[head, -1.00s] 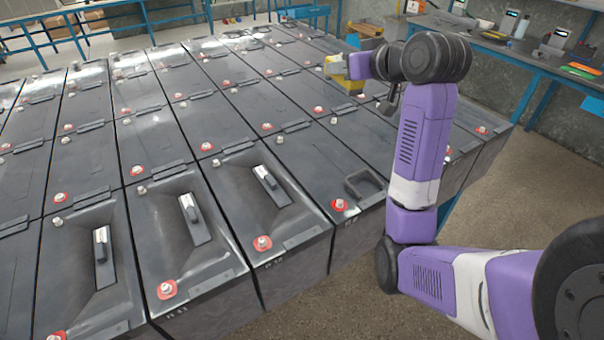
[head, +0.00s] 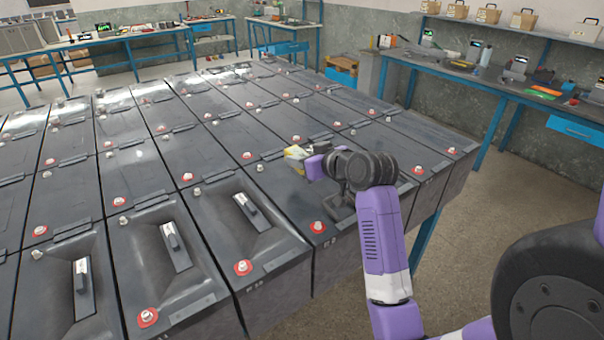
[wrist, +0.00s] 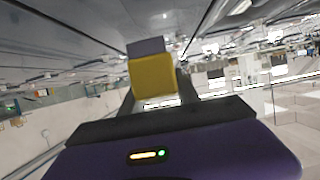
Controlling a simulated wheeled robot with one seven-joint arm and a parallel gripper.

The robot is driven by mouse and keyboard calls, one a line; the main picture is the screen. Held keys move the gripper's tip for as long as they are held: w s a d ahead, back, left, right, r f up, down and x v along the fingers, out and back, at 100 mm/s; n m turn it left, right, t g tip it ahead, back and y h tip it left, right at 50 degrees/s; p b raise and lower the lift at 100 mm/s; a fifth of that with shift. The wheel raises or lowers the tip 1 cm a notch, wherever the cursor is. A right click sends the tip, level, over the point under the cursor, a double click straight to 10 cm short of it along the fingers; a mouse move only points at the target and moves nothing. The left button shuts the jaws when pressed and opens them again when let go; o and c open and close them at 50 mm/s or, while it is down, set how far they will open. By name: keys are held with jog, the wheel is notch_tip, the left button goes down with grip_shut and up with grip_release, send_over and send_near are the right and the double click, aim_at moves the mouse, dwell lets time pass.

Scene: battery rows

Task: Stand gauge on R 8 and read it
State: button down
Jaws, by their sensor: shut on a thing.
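The gauge appears to be the small yellow block with a grey part (head: 295,158); its face cannot be read. My gripper (head: 312,166) is shut on it and holds it over the right side of the battery rows. In the wrist view the yellow block (wrist: 153,77) sits between the fingers, its grey end pointing away. Whether it touches a battery top cannot be told. The dark batteries (head: 235,140) stand in close rows with red-ringed terminals. Labels on the front faces (head: 320,250) are too small to read, so R 8 cannot be picked out.
Front batteries carry raised handles in recessed lids (head: 247,205). A blue-framed bench (head: 490,85) with tools stands at the right, and another bench (head: 110,42) at the back left. Bare floor (head: 500,175) lies right of the rows.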

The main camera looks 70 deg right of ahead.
jog(key=shift+f, duration=2.45)
jog(key=shift+f, duration=0.15)
jog(key=c, duration=0.9)
grip_release()
jog(key=shift+s+a+r, duration=0.1)
jog(key=shift+s+r, duration=0.05)
jog(key=shift+r, duration=0.05)
jog(key=b+v, duration=0.1)
jog(key=v, duration=1)
jog(key=shift+s+a+r, duration=0.1)
jog(key=shift+s+a, duration=0.05)
jog(key=shift+s, duration=0.15)
